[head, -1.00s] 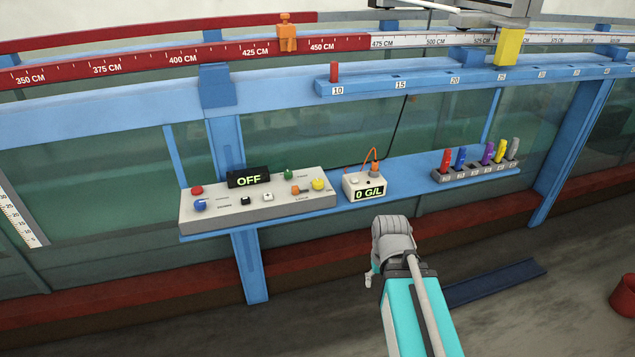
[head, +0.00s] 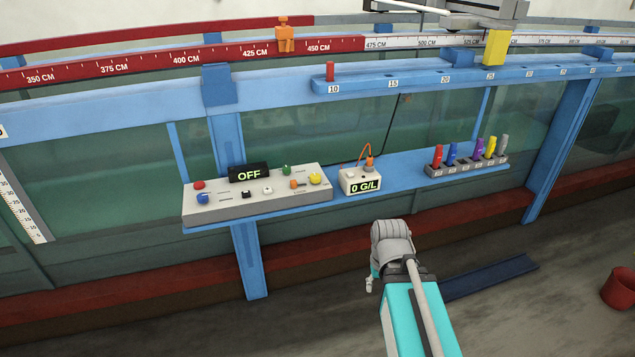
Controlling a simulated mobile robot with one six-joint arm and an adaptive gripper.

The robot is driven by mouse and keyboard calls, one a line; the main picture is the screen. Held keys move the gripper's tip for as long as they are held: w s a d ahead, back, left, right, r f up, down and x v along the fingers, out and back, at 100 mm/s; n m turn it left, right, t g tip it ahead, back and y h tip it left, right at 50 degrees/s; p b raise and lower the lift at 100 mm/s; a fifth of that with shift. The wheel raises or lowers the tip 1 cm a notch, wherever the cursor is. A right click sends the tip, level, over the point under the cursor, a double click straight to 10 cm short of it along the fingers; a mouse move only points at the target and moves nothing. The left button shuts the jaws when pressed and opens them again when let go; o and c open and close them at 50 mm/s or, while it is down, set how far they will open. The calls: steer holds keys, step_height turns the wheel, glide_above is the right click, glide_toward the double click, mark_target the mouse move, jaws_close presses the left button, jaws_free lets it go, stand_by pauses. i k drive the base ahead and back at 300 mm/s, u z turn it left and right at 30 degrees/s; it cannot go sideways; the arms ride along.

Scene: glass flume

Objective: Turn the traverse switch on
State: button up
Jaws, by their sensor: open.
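The control panel (head: 258,204) is a pale sloped box on a blue shelf, left of centre. It carries red, blue, black, white, green, orange and yellow controls. Its labels are too small to read, so I cannot tell which control is the traverse switch. I see nothing held.
A small meter box (head: 360,181) reading 0 G/L stands right of the panel, with an orange cable. A rack (head: 467,169) of several coloured pegs sits further right. A blue channel piece (head: 490,275) and red bucket (head: 620,289) are on the floor.

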mark_target(315, 177)
steer(key=k, duration=0.45)
steer(key=z, duration=0.4)
steer(key=i, duration=1.3)
steer(key=u, duration=0.4)
